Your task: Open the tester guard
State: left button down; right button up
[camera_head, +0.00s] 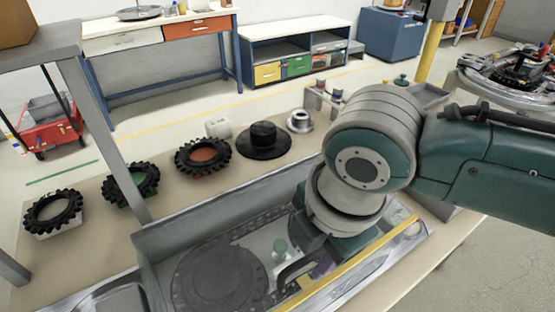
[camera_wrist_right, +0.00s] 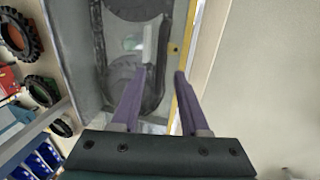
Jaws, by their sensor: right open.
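The tester guard (camera_head: 345,264) is a clear cover with a yellow front edge, over a grey-walled tester box on the bench. A dark curved handle (camera_head: 297,268) shows by the yellow edge. My right gripper (camera_head: 321,268) points down at the guard beside this handle, partly hidden by my own wrist. In the right wrist view its two purple fingers (camera_wrist_right: 161,73) are apart, close to the guard's yellow edge (camera_wrist_right: 173,50). A dark curved band lies between and beyond the fingers; I cannot tell whether they touch it. My left gripper is out of view.
A black hat-shaped part (camera_head: 264,141) and a silver flanged part (camera_head: 300,121) stand at the right. Grey posts rise at the left.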

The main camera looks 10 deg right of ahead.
jog(key=shift+f, duration=0.2)
jog(key=shift+c, duration=0.2)
jog(key=shift+w, duration=0.1)
grip_shut()
dwell(1.1)
